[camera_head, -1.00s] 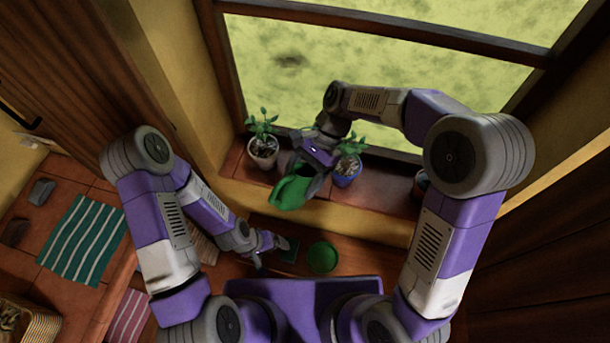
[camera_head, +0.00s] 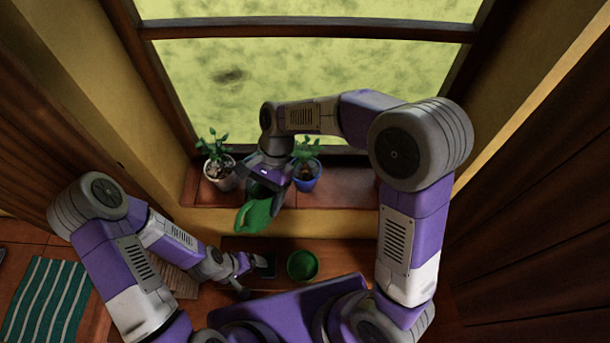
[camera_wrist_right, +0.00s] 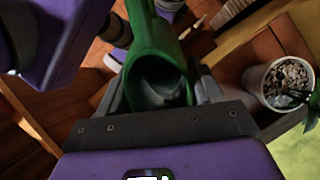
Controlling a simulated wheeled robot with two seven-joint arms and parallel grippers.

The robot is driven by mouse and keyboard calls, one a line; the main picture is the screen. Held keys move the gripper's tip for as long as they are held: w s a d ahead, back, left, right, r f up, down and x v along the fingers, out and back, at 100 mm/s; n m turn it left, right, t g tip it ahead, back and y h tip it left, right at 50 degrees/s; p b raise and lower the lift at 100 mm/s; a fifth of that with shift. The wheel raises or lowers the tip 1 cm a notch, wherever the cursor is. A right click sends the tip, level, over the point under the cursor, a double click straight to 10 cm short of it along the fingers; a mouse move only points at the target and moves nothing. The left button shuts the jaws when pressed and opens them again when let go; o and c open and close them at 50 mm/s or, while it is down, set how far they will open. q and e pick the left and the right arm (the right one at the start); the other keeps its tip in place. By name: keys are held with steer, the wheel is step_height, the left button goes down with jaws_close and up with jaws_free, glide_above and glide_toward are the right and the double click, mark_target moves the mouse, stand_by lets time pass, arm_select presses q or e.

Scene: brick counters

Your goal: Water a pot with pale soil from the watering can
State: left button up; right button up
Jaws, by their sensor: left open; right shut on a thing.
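The green watering can (camera_head: 257,213) is in my right gripper (camera_head: 268,184), held in front of the window sill, between the two potted plants and a little nearer to me. In the right wrist view the can (camera_wrist_right: 158,55) sits between the fingers, its dark opening facing the camera. A white pot (camera_head: 226,183) with a leafy plant stands on the sill to the left. In the wrist view the white pot (camera_wrist_right: 253,82) shows speckled, greyish-pale soil. A blue pot (camera_head: 307,181) with a plant stands to the right, its soil partly hidden by my arm. My left gripper (camera_head: 250,270) is low, open and empty.
A striped green cloth (camera_head: 45,300) lies at lower left. The sill (camera_head: 345,187) is clear right of the blue pot.

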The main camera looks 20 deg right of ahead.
steer(key=shift+s+a+f+t+h+b, duration=0.15)
steer(key=shift+f+t+h+b, duration=0.25)
steer(key=shift+f, duration=0.55)
steer(key=shift+a+f+t+h+b, duration=0.1)
steer(key=shift+f+t+h+b, duration=0.3)
steer(key=shift+f, duration=0.55)
steer(key=shift+f+t+h, duration=0.4)
steer(key=shift+f+h, duration=0.1)
steer(key=shift+f, duration=0.2)
steer(key=shift+d, duration=0.1)
steer(key=shift+r, duration=0.1)
